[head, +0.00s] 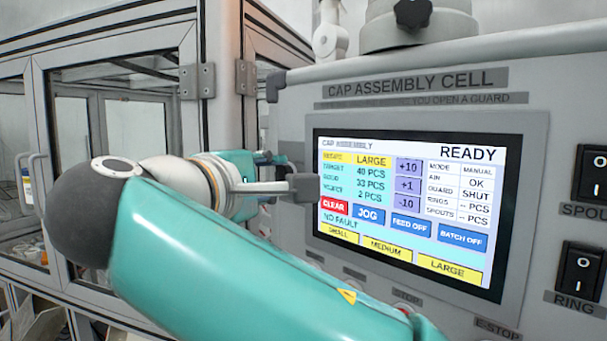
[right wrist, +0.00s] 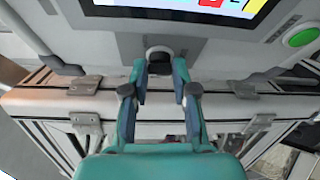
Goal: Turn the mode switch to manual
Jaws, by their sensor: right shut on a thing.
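The mode switch (right wrist: 160,54) is a small dark knob on the grey panel, at the top middle of the right wrist view. My right gripper (right wrist: 160,70) has one fingertip on each side of it and is shut on it. In the head view my right gripper (head: 275,159) reaches the panel's left edge, and the switch cannot be made out there. The screen (head: 405,210) reads READY, with MODE at MANUAL, AIR OK and GUARD SHUT. My left gripper is not in view.
The grey control panel (head: 545,135) carries two black rocker switches (head: 604,175) at the right, the lower one labelled RING (head: 578,270). A glazed guard cabinet (head: 120,60) stands at the left. A green button (right wrist: 302,37) shows in the right wrist view.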

